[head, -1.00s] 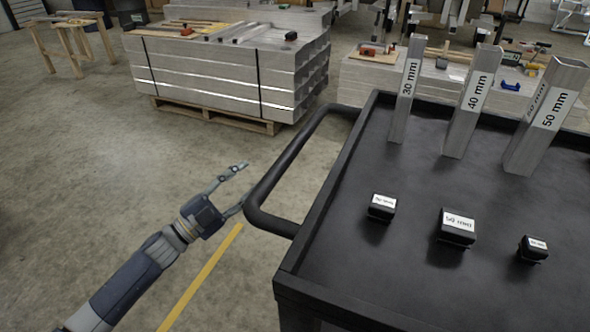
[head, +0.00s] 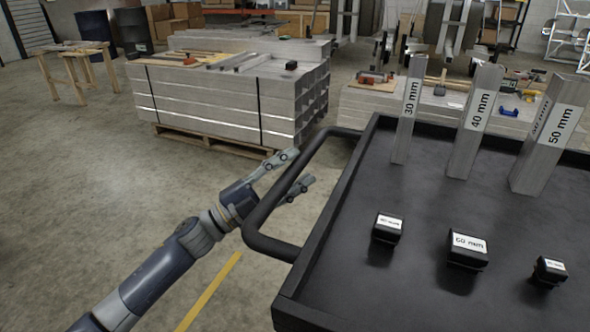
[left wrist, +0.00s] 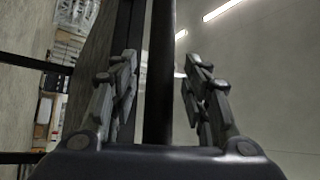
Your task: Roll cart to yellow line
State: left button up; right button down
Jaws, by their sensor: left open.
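The black cart (head: 330,235) stands at the right of the head view, with a looped handle (head: 270,246) on its left end. The yellow line (head: 210,291) lies on the floor left of the cart, below my left arm. My left gripper (head: 293,172) is open at the handle's side bar, with one finger on each side of it in the picture. In the left wrist view the dark bar (left wrist: 160,75) runs between the open fingers, not clamped. My right gripper is not in view.
On the cart stand three upright metal tubes, including the 40 mm one (head: 474,122), and three black caps, including the middle one (head: 467,250). Behind are a pallet of stacked metal bars (head: 215,105) and a wooden trestle (head: 77,72). The floor at left is clear.

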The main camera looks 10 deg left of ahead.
pick_arm(q)
jog(key=shift+w+d+r, duration=0.15)
jog(key=shift+w+d, duration=0.05)
jog(key=shift+d, duration=0.05)
grip_shut()
jog(key=shift+a, duration=0.1)
